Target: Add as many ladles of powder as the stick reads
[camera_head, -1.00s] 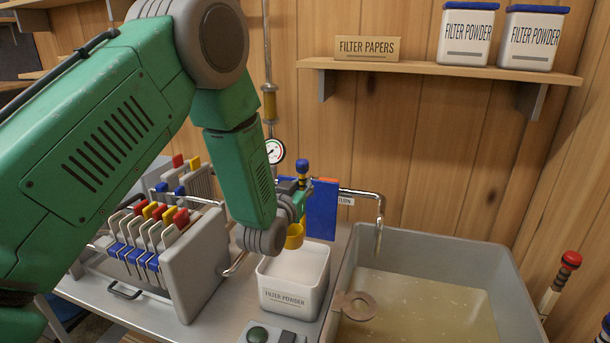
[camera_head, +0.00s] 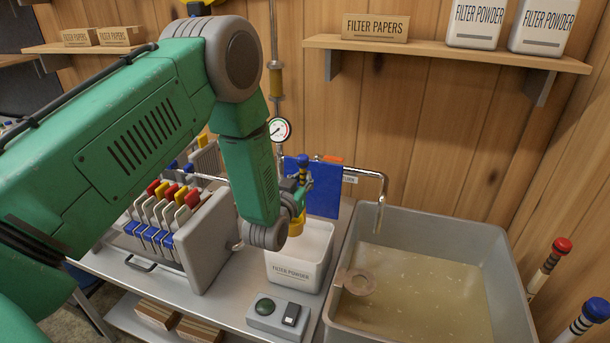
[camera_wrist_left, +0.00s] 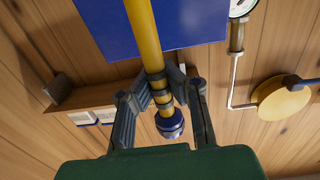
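My left gripper (camera_head: 303,186) is shut on the ladle, which has a yellow handle (camera_wrist_left: 145,35) with dark bands and a blue knob (camera_wrist_left: 170,123). The ladle's yellow cup (camera_head: 297,226) hangs down at the mouth of the white filter powder bin (camera_head: 293,273). My wrist hides part of the bin's left side, and I cannot see whether the cup holds powder. A stick with a red knob (camera_head: 550,258) and dark bands, and another with a blue knob (camera_head: 584,321), stand at the far right. My right gripper is not in view.
A filter press (camera_head: 208,250) stands left. A green button box (camera_head: 278,316) lies in front.

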